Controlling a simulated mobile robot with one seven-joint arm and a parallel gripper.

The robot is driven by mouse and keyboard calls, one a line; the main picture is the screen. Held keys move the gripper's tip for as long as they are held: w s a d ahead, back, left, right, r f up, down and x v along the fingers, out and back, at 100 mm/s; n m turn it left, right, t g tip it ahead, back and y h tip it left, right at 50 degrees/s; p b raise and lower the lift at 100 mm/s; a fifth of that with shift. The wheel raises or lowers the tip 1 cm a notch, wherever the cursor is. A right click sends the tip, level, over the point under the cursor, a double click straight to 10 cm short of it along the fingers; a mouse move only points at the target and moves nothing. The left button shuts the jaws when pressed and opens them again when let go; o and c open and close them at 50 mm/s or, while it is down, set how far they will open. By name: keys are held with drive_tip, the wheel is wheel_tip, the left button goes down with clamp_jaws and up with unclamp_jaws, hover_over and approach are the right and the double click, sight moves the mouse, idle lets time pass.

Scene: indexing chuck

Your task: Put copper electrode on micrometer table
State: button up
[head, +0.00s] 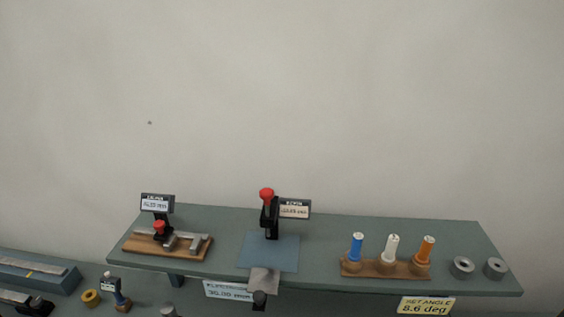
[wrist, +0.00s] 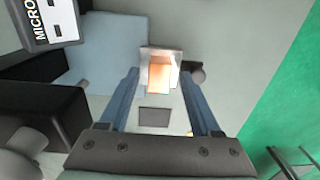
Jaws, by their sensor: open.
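The copper-orange block, which looks like the copper electrode (wrist: 158,78), shows in the wrist view inside a pale square-edged holder (wrist: 147,54). My gripper (wrist: 160,74) is open, with one blue finger on each side of the block; I cannot tell whether they touch it. In the head view a grey block with a black knob (head: 263,278) is at the shelf's front edge; no copper shows there and my gripper is not seen. A blue-grey plate (head: 283,256), perhaps the micrometer table, lies behind it under a red-topped black stand (head: 270,218). The plate also shows in the wrist view (wrist: 108,38).
A labelled display (wrist: 50,18) and dark blocks (wrist: 40,110) are at the wrist view's left. A second gauge on a wooden base (head: 165,247), a wooden rack (head: 385,268) with coloured handles, and two grey rings (head: 461,267) stand on the shelf (head: 330,232).

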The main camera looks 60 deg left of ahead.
wheel_tip(320, 180, up, 12)
drive_tip(key=b, duration=0.1)
drive_tip(key=shift+r, duration=0.15)
idle(0.3)
drive_tip(key=w+a+r+m+t+y, duration=0.1)
drive_tip(key=w+r+m+t+y, duration=0.2)
drive_tip(key=w+r+m+t, duration=0.7)
drive_tip(key=w+d+r+m+t, duration=0.2)
drive_tip(key=w+d+r, duration=0.1)
drive_tip(key=w+r, duration=1.25)
drive_tip(key=d+r+m+t, duration=0.4)
drive_tip(key=d+r, duration=0.1)
drive_tip(key=r, duration=0.7)
drive_tip(key=d+r+m+t, duration=0.4)
drive_tip(key=r+m, duration=0.1)
drive_tip(key=r, duration=0.8)
drive_tip(key=s+d+r+m+t+h, duration=0.1)
drive_tip(key=s+d+r+m+t, duration=0.2)
drive_tip(key=s+r, duration=0.2)
drive_tip(key=s+d+r+m+t+h, duration=0.2)
drive_tip(key=s+d+r+m+t, duration=0.2)
drive_tip(key=r, duration=0.6)
drive_tip(key=shift+s+d+r, duration=0.15)
drive_tip(key=shift+s+r, duration=0.15)
drive_tip(key=shift+s, duration=0.65)
